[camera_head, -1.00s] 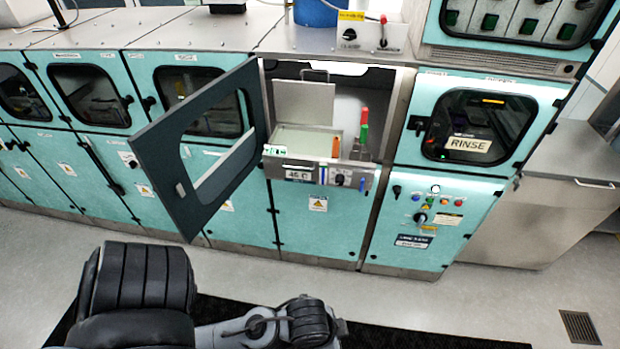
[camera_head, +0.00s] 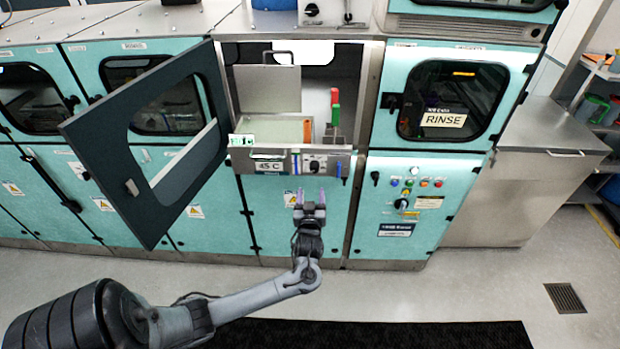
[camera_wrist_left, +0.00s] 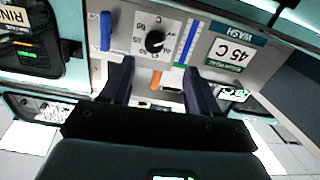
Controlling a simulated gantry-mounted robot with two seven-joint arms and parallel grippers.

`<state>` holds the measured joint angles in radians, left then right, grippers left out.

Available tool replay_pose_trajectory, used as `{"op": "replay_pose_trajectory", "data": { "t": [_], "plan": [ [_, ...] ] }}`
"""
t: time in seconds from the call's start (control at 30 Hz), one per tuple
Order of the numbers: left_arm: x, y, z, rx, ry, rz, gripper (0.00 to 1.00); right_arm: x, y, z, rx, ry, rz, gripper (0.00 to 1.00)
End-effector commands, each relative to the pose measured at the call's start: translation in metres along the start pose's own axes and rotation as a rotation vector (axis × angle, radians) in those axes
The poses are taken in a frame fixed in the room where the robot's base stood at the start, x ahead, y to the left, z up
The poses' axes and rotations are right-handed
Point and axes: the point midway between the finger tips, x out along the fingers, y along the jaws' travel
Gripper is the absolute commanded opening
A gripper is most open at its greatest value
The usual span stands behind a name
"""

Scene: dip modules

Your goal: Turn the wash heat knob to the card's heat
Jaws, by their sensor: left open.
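The wash heat knob (camera_head: 314,165) is a small black dial on the steel front panel of the open wash bay. In the left wrist view the knob (camera_wrist_left: 155,41) shows upside down with numbers around it, too small to read surely. The card (camera_head: 268,166) reads 45 C and sits left of the knob; it also shows in the left wrist view (camera_wrist_left: 232,53). My left gripper (camera_head: 310,200) is open and empty, below the panel and apart from the knob. In the left wrist view its fingers (camera_wrist_left: 160,82) point toward the panel. My right gripper is not in view.
The dark windowed door (camera_head: 150,150) of the bay stands swung open to the left.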

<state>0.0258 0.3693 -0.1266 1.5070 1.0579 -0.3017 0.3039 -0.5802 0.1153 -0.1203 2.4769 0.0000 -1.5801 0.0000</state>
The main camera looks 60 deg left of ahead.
Motion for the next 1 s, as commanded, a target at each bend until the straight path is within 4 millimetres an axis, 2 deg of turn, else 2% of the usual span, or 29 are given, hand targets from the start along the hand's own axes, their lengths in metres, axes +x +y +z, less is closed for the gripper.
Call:
{"op": "replay_pose_trajectory", "data": {
  "t": [0.27,0.7,1.0],
  "plan": [
    [0.026,0.008,-0.011,-0.019,0.016,0.001,0.61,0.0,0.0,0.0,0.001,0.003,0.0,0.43],
    [0.094,0.009,-0.01,-0.019,0.014,0.003,0.61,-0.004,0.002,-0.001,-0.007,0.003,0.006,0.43],
    [0.112,0.009,-0.009,-0.02,0.012,0.004,0.61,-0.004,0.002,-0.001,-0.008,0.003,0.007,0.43]
  ]
}}
